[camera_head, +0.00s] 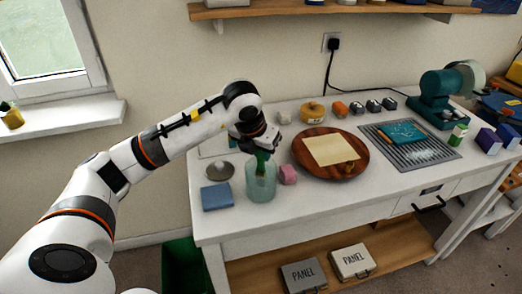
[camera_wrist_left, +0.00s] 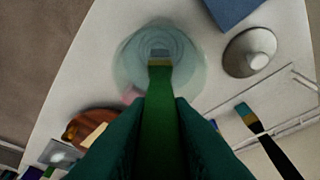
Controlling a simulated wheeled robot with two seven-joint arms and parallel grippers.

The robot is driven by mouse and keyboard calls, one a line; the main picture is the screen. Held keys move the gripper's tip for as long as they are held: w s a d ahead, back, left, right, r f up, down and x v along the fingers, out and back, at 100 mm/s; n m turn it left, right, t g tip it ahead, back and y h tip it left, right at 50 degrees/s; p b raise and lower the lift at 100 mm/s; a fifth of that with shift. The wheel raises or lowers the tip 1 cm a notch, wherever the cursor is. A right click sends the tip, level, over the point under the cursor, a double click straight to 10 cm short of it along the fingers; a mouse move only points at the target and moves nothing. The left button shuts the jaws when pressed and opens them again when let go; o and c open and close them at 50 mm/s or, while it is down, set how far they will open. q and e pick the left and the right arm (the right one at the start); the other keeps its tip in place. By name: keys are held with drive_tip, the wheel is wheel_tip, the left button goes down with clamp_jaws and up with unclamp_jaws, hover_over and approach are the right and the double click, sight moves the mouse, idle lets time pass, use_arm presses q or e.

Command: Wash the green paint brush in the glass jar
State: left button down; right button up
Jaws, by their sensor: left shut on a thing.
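The glass jar (camera_head: 261,183) stands on the white table near its left front part; it also shows in the left wrist view (camera_wrist_left: 190,75). My left gripper (camera_head: 263,146) is above the jar, shut on the green paint brush (camera_wrist_left: 160,110). The brush points down, and its bristle end (camera_wrist_left: 159,53) shows within the jar's outline. In the head view the green handle (camera_head: 262,160) shows at the jar's mouth. How deep the bristles sit is hard to tell. My right gripper is not in view.
A blue block (camera_head: 217,197) and a metal dish (camera_head: 220,171) stand left of the jar, a pink block (camera_head: 288,174) right of it. A second brush (camera_wrist_left: 248,115) lies nearby. A round wooden tray (camera_head: 358,170) and a grey grooved mat (camera_head: 437,154) lie further right.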

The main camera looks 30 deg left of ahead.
use_arm(q)
drive_tip(key=shift+f+b, duration=0.35)
idle(0.4)
